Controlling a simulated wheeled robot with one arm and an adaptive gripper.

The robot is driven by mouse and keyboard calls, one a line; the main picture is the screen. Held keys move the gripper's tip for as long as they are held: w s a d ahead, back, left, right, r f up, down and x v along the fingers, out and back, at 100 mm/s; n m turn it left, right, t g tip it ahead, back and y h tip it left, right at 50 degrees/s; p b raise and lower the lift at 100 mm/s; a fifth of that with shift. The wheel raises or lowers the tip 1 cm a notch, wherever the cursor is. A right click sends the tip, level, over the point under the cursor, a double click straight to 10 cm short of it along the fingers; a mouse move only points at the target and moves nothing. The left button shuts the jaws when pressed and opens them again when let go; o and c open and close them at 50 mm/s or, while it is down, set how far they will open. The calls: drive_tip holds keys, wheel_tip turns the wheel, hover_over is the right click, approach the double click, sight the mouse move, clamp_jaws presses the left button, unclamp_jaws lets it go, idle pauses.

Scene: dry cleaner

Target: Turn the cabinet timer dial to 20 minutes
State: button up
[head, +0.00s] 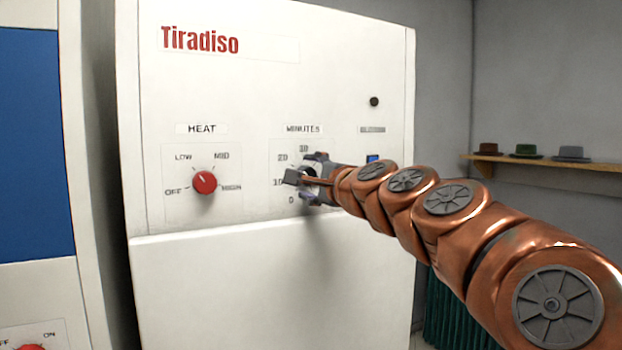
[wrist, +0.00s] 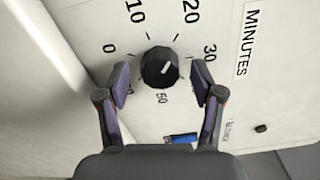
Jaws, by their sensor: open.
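The cabinet timer dial (wrist: 160,67) is a round black knob with a short white mark, set among the numbers 0, 10, 20, 30 and 50 under the word MINUTES. In the wrist view the mark slants up and right, roughly between 20 and 30; the exact reading is unclear. My gripper (head: 305,178) is at the dial in the head view and hides most of it. In the wrist view its two fingers stand open on either side of the knob, with a visible gap on each side. Whether the fingertips reach around the knob is hard to tell.
The white cabinet (head: 270,275) also has a red HEAT knob (head: 205,182) left of the timer. A blue switch (wrist: 181,138) sits close to my gripper, and a dark round button (head: 374,101) is above right. A shelf (head: 545,161) with hats is on the far wall.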

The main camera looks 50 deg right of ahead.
drive_tip(key=shift+s, duration=0.1)
drive_tip(key=v, duration=1.2)
drive_tip(key=shift+a, duration=0.1)
idle(0.5)
